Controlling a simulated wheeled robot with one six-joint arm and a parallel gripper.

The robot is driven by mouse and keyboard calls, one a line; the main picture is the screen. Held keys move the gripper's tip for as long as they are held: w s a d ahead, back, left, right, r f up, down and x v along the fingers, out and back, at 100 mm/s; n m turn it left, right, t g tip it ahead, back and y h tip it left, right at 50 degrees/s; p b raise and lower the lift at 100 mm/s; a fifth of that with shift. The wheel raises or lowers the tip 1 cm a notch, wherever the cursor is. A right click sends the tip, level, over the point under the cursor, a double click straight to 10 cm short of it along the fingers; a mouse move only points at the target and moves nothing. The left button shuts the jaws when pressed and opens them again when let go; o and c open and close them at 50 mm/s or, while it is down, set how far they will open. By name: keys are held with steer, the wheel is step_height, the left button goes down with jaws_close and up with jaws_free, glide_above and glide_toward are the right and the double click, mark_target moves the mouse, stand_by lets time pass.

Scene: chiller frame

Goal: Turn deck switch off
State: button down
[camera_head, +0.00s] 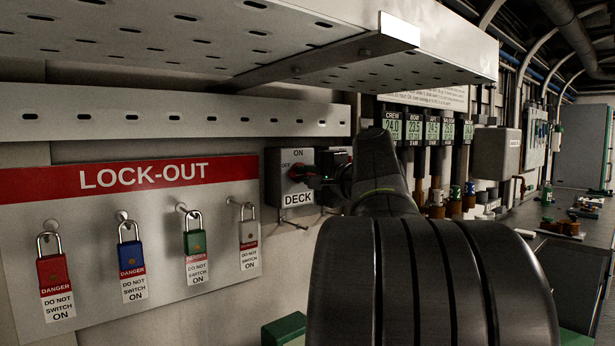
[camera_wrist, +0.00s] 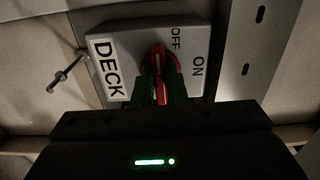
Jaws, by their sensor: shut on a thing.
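The deck switch (camera_head: 276,184) is a light grey box on the wall, marked ON at the top, OFF at the left and DECK below. In the wrist view the switch box (camera_wrist: 125,45) shows turned on its side. Its red handle (camera_wrist: 158,62) stands nearly upright in that picture, its upper end near the OFF mark and turned away from ON. My gripper (camera_wrist: 159,88) is shut on the red handle, one dark finger on each side. In the head view my gripper (camera_head: 326,181) reaches the box from the right, and the handle is mostly hidden.
A lock-out board (camera_head: 160,262) with several hanging padlocks is left of the switch. A perforated metal tray (camera_head: 200,45) overhangs above. A metal peg (camera_wrist: 68,70) sticks out beside the box. Temperature displays (camera_head: 416,128) and a bench (camera_head: 540,222) are to the right.

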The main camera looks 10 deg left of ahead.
steer(key=c, duration=1.5)
jaws_free()
steer(key=shift+o, duration=0.2)
steer(key=shift+d, duration=0.1)
steer(key=b+v, duration=0.1)
steer(key=v, duration=1.2)
steer(key=shift+s+d, duration=0.2)
steer(key=shift+s, duration=0.05)
steer(key=p+x, duration=0.1)
steer(key=x, duration=1.2)
steer(key=shift+w+a, duration=0.25)
steer(key=shift+a, duration=0.05)
